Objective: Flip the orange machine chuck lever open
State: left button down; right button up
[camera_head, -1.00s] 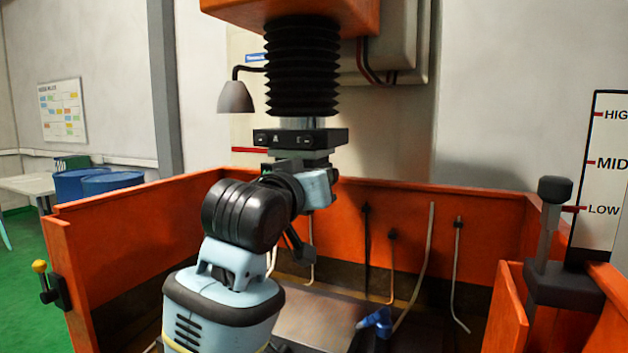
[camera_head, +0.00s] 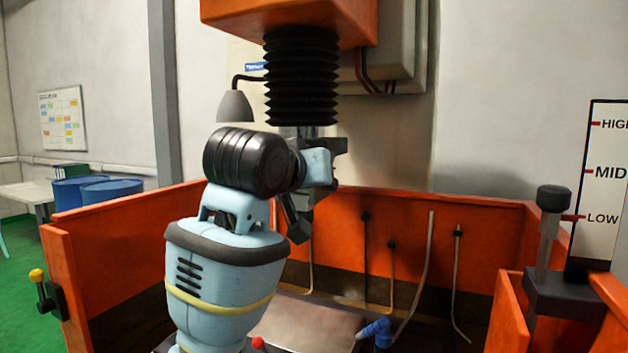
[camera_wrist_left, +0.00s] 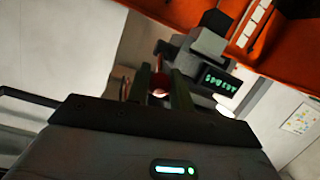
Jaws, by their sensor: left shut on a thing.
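In the left wrist view, the two dark fingers of my left gripper (camera_wrist_left: 160,76) are closed around a small orange-red piece, which looks like the chuck lever (camera_wrist_left: 159,86). Most of the lever is hidden between the fingers, so its angle cannot be told. The dark grey machine chuck (camera_wrist_left: 196,62), with a green-lit display, is just beyond the fingers. In the head view, my raised left arm covers most of the chuck area under the black bellows (camera_head: 301,75). My right gripper is in neither view.
Orange tank walls (camera_head: 430,220) surround the work area, with several thin hoses on the back wall. A blue nozzle (camera_head: 376,330) and a red knob (camera_head: 258,342) are low in the tank. A lamp (camera_head: 235,106) hangs left of the bellows. A level gauge (camera_head: 603,180) stands right.

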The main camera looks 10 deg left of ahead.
pick_arm(q)
jog(key=c, duration=1.3)
grip_release()
jog(key=shift+o, duration=0.2)
jog(key=v, duration=0.8)
jog(key=shift+c, duration=0.4)
